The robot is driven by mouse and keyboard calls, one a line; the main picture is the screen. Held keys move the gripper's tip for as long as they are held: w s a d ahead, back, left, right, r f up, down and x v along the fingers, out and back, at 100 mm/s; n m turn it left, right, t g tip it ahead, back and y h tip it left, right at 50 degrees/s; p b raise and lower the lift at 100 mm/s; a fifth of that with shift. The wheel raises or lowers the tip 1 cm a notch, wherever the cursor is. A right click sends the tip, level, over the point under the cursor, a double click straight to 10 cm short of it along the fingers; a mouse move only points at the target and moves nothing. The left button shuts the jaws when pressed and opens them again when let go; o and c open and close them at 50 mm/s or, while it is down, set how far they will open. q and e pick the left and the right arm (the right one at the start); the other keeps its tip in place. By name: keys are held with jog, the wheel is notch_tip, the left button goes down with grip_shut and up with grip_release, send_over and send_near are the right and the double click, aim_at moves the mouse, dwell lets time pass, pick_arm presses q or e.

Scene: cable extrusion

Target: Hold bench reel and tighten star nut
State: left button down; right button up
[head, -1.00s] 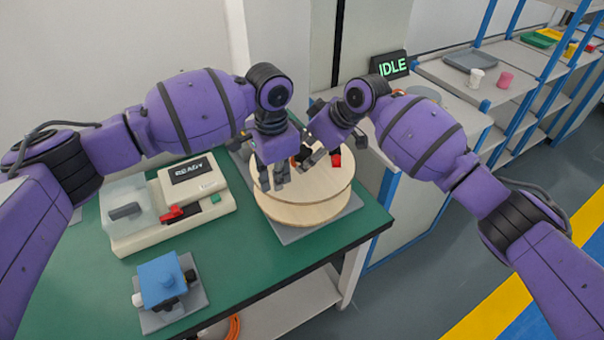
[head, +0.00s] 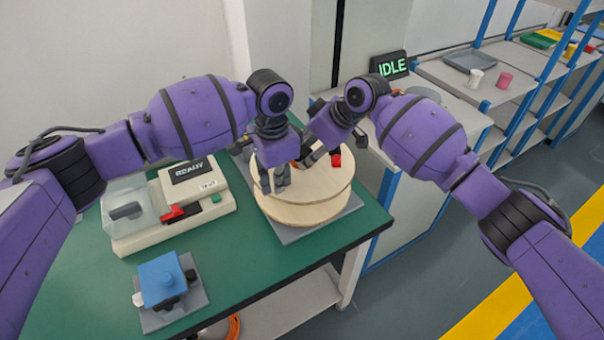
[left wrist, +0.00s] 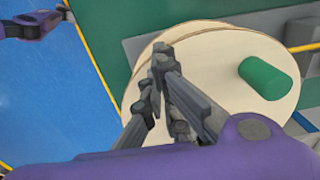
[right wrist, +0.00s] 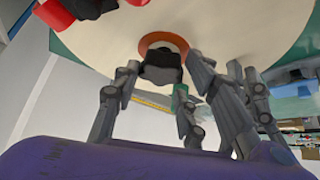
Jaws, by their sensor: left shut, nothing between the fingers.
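The bench reel (head: 308,212) is a pale wooden disc reel on a grey plate at the right end of the green table. My left gripper (head: 273,188) points down at its left part, shut and empty; its closed fingers also show over the disc in the left wrist view (left wrist: 163,58). My right gripper (head: 308,160) is over the reel's middle. In the right wrist view its fingers stand apart, open, around a black knob, apparently the star nut (right wrist: 160,66), in front of an orange ring. I cannot tell whether a finger touches it.
A cream machine (head: 175,208) with a clear cover and a blue block device (head: 162,281) stand left of the reel. A red part (head: 336,160) is at the reel's far side. A green cylinder (left wrist: 268,78) shows over the disc. An IDLE display (head: 389,66) stands behind.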

jog(key=shift+s+a+f, duration=0.1)
jog(key=shift+a+f, duration=0.05)
jog(key=shift+f, duration=0.1)
jog(key=c, duration=0.4)
jog(key=m+t+h, duration=0.1)
jog(key=m, duration=0.1)
jog(key=shift+s+m, duration=0.15)
jog(key=shift+m, duration=0.25)
jog(key=m+h, duration=0.1)
jog(key=m, duration=0.1)
jog(key=m+t, duration=0.1)
jog(key=shift+a+m+t+h, duration=0.1)
jog(key=shift+m+t+h, duration=0.2)
jog(key=shift+m+h, duration=0.1)
jog(key=shift+c, duration=0.2)
jog(key=o, duration=1.2)
jog(key=shift+a+r, duration=0.1)
